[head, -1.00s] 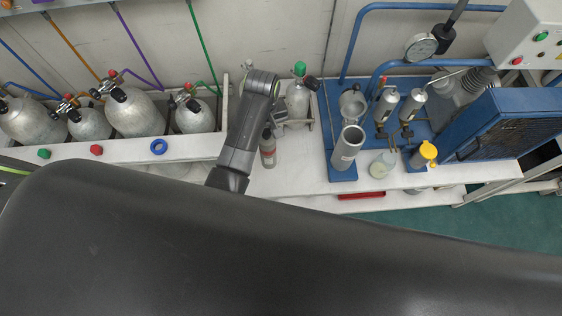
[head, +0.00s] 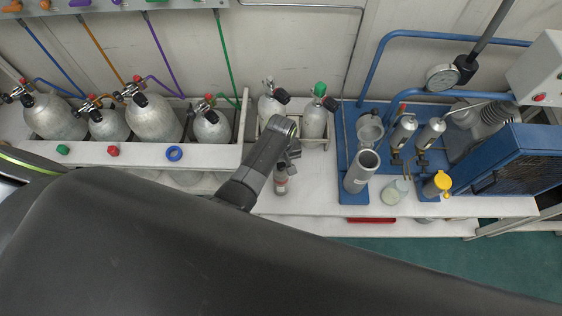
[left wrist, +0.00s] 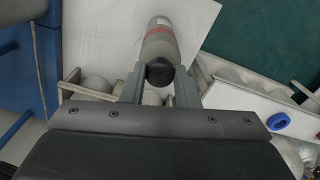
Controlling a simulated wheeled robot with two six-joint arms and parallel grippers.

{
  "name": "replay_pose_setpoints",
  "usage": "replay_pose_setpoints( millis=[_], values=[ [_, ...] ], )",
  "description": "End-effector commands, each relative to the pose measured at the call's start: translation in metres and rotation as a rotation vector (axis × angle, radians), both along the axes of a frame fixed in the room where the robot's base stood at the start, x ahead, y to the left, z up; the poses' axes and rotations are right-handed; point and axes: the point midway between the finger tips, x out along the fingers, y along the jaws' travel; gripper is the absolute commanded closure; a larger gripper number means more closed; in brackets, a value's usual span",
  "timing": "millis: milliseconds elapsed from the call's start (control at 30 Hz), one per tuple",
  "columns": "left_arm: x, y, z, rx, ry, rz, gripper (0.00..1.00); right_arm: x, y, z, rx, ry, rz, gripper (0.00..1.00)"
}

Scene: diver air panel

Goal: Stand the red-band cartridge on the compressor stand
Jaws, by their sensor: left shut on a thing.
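The red-band cartridge (head: 281,181) is a grey cylinder with a reddish band, in front of the tanks at the middle of the white bench. My left gripper (head: 284,162) is shut on it; the arm hides part of the grip. In the left wrist view, the cartridge (left wrist: 161,42) sits between the two fingers (left wrist: 160,78), its black end towards the camera. I cannot tell whether its far end touches the bench. The blue compressor stand (head: 356,196) is to the right. My right gripper is not in view.
A grey open cylinder (head: 361,172), two silver filter bottles (head: 430,133) and a yellow-capped jar (head: 437,184) occupy the blue stand area. Grey tanks (head: 314,120) stand behind my gripper. Bench between cartridge and stand looks clear.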

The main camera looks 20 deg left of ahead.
Motion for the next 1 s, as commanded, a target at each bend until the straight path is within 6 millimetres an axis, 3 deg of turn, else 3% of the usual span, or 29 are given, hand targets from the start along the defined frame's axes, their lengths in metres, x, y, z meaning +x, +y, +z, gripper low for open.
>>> replay_pose_setpoints(
  millis=[267,300,433,800,1000],
  values=[
    [0.001,0.000,-0.003,0.000,-0.002,-0.001,1.00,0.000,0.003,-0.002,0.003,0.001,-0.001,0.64],
    [0.000,0.000,-0.002,0.000,-0.001,0.000,0.67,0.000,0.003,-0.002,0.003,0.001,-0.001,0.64],
    [0.000,0.000,-0.002,0.000,0.000,0.000,0.51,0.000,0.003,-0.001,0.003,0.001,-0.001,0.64],
    [0.000,0.000,0.003,0.000,0.000,0.000,0.51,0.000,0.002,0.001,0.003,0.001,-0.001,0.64],
    [0.001,-0.001,0.027,-0.001,-0.004,0.000,0.51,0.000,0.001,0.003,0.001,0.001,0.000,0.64]
  ],
)
